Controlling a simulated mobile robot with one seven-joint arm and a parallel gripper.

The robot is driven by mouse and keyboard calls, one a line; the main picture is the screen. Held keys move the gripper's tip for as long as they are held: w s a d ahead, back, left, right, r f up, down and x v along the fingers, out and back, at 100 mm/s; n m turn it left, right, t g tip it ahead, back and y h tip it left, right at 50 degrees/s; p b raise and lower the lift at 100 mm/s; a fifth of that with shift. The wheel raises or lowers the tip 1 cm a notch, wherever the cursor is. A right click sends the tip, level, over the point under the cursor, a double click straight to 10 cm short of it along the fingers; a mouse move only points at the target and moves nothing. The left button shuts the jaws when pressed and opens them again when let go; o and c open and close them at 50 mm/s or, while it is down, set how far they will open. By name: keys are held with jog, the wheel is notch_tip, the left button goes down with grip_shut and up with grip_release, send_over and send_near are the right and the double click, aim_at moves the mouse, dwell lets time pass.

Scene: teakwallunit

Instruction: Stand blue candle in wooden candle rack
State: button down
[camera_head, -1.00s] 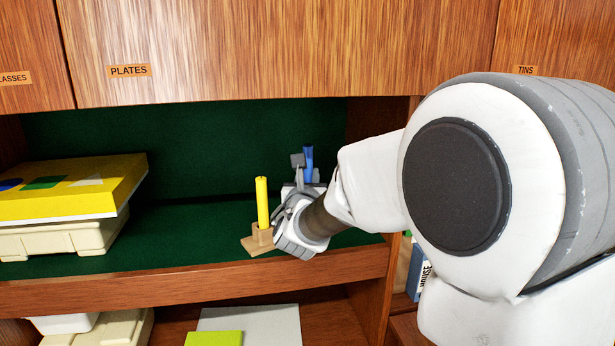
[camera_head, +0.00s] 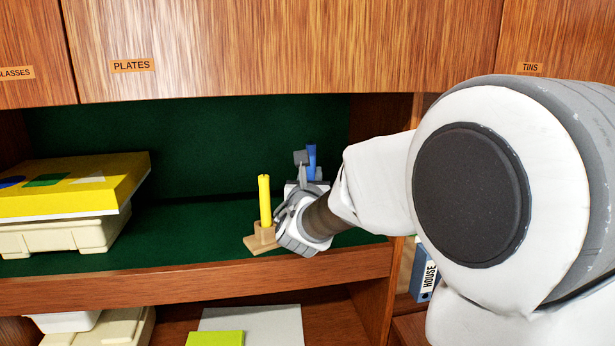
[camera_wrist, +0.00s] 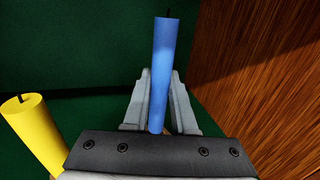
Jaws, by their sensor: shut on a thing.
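The blue candle (camera_wrist: 163,75) stands between the two fingers of my gripper (camera_wrist: 158,108) in the wrist view, its wick end up. My gripper is shut on it. In the head view the blue candle (camera_head: 312,160) shows above my gripper (camera_head: 308,172), upright or nearly so. The wooden candle rack (camera_head: 262,240) sits on the green shelf, left of my gripper and partly hidden by it. A yellow candle (camera_head: 265,200) stands upright in the rack; it also shows in the wrist view (camera_wrist: 35,135). The blue candle's lower end is hidden.
A yellow box (camera_head: 75,185) lies on a cream container (camera_head: 65,238) at the left of the shelf. A wooden side wall (camera_wrist: 260,70) rises close to the right of my gripper. The shelf's front edge (camera_head: 190,288) runs below. Green shelf between box and rack is clear.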

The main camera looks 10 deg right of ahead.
jog(key=shift+f+b, duration=2.25)
jog(key=shift+f, duration=0.1)
jog(key=c, duration=0.6)
grip_release()
jog(key=shift+c, duration=0.2)
jog(key=p+v, duration=0.1)
jog(key=v, duration=1.6)
jog(key=shift+s, duration=0.2)
jog(key=shift+a, duration=0.1)
